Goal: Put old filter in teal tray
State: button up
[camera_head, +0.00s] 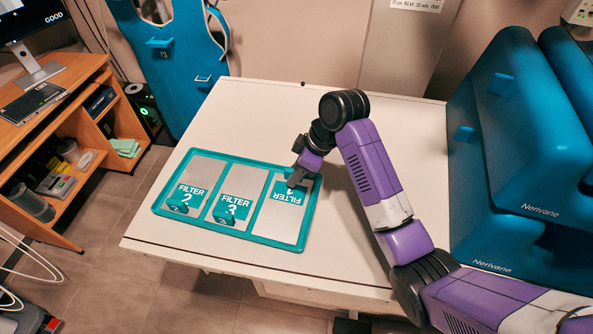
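The teal tray (170,214) lies on the white table and holds three grey plates with teal labels. The left plate (208,172) reads "FILTER 2" and the middle plate (247,182) reads "FILTER 3". The right plate (279,226) lies turned round, its label upside down at the far end and its number partly hidden. No plate is marked as old. My gripper (297,181) is at the far end of the right plate, over its label. The fingertips are small and partly hidden, so I cannot tell whether they hold it.
The white table (385,125) is clear behind and right of the tray. A large teal machine (500,225) marked "Nerivane" stands at the right edge. A teal panel (170,60) stands behind at the left. A wooden desk (90,80) with a monitor is at far left.

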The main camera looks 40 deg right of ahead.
jog(key=p+v, duration=0.3)
jog(key=v, duration=0.9)
jog(key=shift+r, duration=0.1)
